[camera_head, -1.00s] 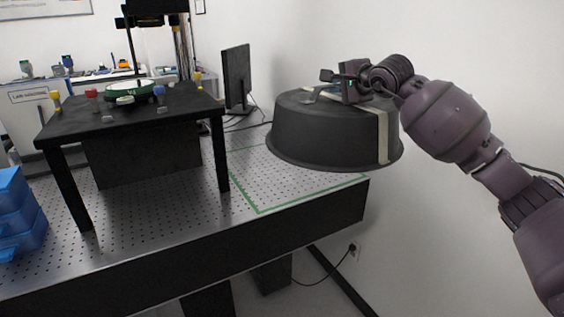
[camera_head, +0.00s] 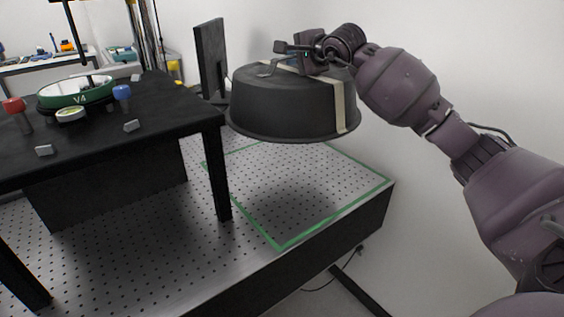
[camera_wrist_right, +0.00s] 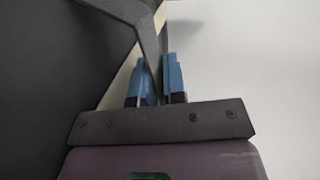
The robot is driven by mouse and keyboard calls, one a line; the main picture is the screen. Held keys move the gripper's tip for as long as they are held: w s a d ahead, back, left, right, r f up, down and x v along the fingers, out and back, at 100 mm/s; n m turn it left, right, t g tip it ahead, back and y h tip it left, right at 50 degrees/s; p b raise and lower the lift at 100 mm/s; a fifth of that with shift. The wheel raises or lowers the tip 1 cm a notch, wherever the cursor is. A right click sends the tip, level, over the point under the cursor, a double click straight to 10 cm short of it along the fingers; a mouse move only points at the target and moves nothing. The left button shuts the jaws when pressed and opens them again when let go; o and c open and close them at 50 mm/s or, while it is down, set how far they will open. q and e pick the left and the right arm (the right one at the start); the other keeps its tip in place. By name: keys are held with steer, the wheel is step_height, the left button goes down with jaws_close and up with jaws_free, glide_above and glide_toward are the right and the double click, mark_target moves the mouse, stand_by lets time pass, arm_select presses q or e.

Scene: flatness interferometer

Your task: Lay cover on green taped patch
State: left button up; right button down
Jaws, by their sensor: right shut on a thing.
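The cover (camera_head: 290,105) is a large dark round lid with a pale strap over it. It hangs level in the air above the green taped patch (camera_head: 353,202), and its shadow falls on the patch. My right gripper (camera_head: 284,68) is at the top of the cover, shut on its handle. In the right wrist view the two blue fingertips (camera_wrist_right: 157,80) close on a thin grey bar, with the dark cover to the left. The cover hides the back part of the patch. My left gripper is not in view.
A black raised stand (camera_head: 205,115) stands left of the patch, bearing a green-rimmed round part (camera_head: 75,92) and coloured knobs. The perforated table (camera_head: 130,255) ends at a front right edge near the patch.

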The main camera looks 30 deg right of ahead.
step_height(320, 180, down, 20)
steer(key=shift+r, duration=0.15)
stand_by(0.6)
steer(key=c, duration=1.2)
jaws_free()
steer(key=shift+o, duration=0.2)
steer(key=shift+s, duration=0.1)
steer(key=a+v, duration=0.1)
steer(key=v, duration=1.1)
steer(key=shift+d, duration=0.5)
